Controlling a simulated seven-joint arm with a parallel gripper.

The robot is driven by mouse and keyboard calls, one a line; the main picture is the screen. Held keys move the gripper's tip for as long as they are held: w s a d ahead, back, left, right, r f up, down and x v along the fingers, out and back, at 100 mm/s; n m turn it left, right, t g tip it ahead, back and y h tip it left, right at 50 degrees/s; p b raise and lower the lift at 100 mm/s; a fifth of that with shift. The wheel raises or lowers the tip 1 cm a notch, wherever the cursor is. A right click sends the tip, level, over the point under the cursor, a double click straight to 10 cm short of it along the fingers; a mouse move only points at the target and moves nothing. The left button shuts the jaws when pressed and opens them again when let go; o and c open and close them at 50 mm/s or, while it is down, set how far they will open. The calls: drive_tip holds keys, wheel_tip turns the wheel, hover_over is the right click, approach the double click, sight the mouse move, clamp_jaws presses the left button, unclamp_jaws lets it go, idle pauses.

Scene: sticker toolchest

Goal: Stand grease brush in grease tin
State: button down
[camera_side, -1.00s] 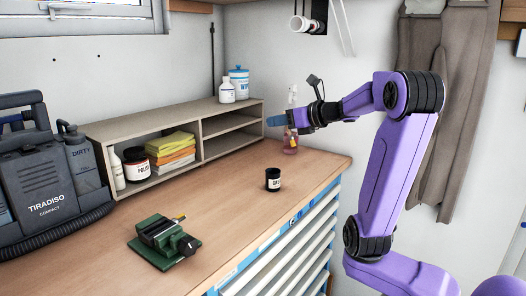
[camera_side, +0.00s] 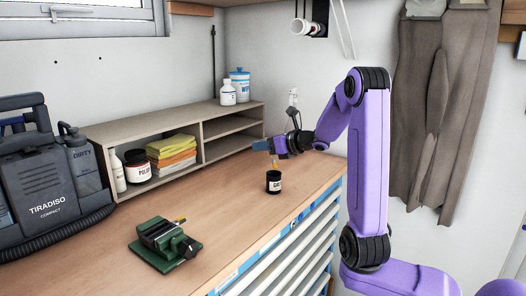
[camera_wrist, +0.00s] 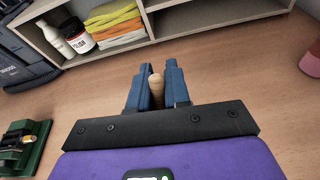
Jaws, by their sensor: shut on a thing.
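The grease tin (camera_side: 274,183) is a small black tin with a white label, upright on the wooden bench near its right front edge. My gripper (camera_side: 262,146) is above it, its blue fingers shut on the grease brush. A short yellowish part of the brush (camera_side: 275,163) shows below the gripper, just over the tin's mouth; I cannot tell whether its tip is inside the rim. In the wrist view the rounded wooden handle end (camera_wrist: 156,86) stands between the two fingers (camera_wrist: 157,92). The tin is hidden there.
A green vise (camera_side: 164,244) sits at the bench front. A shelf unit (camera_side: 200,166) with cloths (camera_side: 172,150) and a polish jar (camera_side: 137,166) runs along the back. A grey cleaning machine (camera_side: 45,185) stands left. A pink bottle (camera_wrist: 311,62) is right of the gripper.

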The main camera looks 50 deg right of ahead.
drive_tip(key=shift+f, duration=0.8)
drive_tip(key=shift+f, duration=0.35)
drive_tip(key=c, duration=1.1)
unclamp_jaws()
drive_tip(key=v, duration=1.2)
drive_tip(key=shift+r, duration=0.4)
